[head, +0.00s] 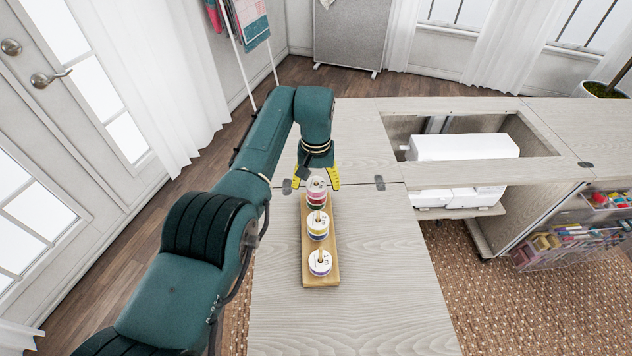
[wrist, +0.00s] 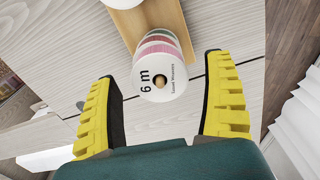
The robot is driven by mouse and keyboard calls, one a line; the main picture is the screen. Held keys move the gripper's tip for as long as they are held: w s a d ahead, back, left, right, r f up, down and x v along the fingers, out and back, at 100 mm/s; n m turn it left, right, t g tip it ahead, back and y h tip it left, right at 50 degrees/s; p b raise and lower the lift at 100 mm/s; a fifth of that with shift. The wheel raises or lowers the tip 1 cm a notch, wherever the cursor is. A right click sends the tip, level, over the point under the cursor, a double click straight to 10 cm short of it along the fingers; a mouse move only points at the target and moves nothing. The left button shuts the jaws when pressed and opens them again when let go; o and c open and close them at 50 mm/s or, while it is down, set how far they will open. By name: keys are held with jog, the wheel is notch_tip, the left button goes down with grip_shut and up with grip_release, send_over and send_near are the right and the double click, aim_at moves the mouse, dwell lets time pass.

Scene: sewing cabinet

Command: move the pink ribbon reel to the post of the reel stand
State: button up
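The wooden reel stand (head: 311,272) lies on the cabinet top with reels in a row on its posts. The far post carries a stack. Its top reel, the pink ribbon reel (head: 316,185), has a white label and sits above red and green bands. In the wrist view the pink reel (wrist: 160,88) faces me with "6 m" on its label and the post tip in its hole. My gripper (head: 316,178) is open at this far stack. In the wrist view its yellow fingers (wrist: 162,70) stand apart on either side of the reel, with visible gaps.
The cabinet top (head: 385,285) is bare around the stand. A cabinet opening with a white machine (head: 465,147) lies right.

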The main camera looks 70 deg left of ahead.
notch_tip(320, 180, up, 8)
jog(key=shift+f, duration=0.25)
dwell(0.8)
